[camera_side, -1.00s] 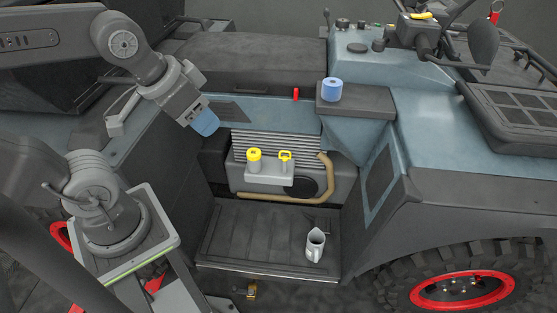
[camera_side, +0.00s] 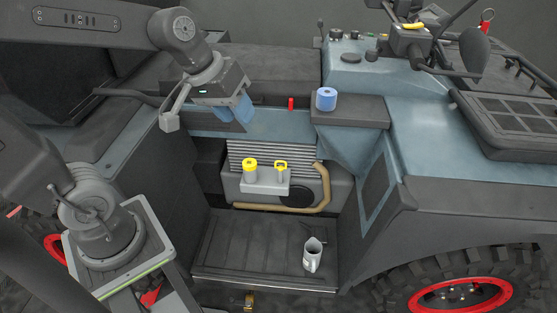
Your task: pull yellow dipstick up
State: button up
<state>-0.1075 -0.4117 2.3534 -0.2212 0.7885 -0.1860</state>
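The yellow dipstick (camera_side: 281,164) has a small loop handle and stands upright in the grey engine block (camera_side: 265,188) inside the open bay. A wider yellow cap (camera_side: 250,163) on a pale neck is just left of it. My gripper (camera_side: 237,112), with blue fingertips, is above and left of the dipstick, pointing down and clear of it. The gap between the fingertips is too small to make out, and I see nothing held in them.
A blue roll (camera_side: 327,98) stands on the dark ledge (camera_side: 350,112) right of the bay. A small red item (camera_side: 291,103) is near it. A tan pipe (camera_side: 322,190) curves around the engine's right side. A white jug (camera_side: 312,256) stands on the footwell floor (camera_side: 250,250).

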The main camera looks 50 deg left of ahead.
jog(key=w+a+f+n+h, duration=0.1)
jog(key=w+a+f+n, duration=0.35)
jog(key=w, duration=0.35)
jog(key=w+a+f+n, duration=0.4)
jog(key=w+n, duration=0.2)
jog(key=w, duration=0.1)
jog(key=w+a+f+n, duration=0.55)
jog(key=a+f, duration=0.25)
jog(key=f, duration=0.2)
jog(key=a+f+n, duration=0.6)
jog(key=f, duration=0.3)
jog(key=shift+y, duration=0.3)
jog(key=x, duration=1.3)
jog(key=shift+d+f, duration=0.3)
jog(key=shift+f, duration=0.1)
jog(key=shift+c, duration=0.5)
grip_shut()
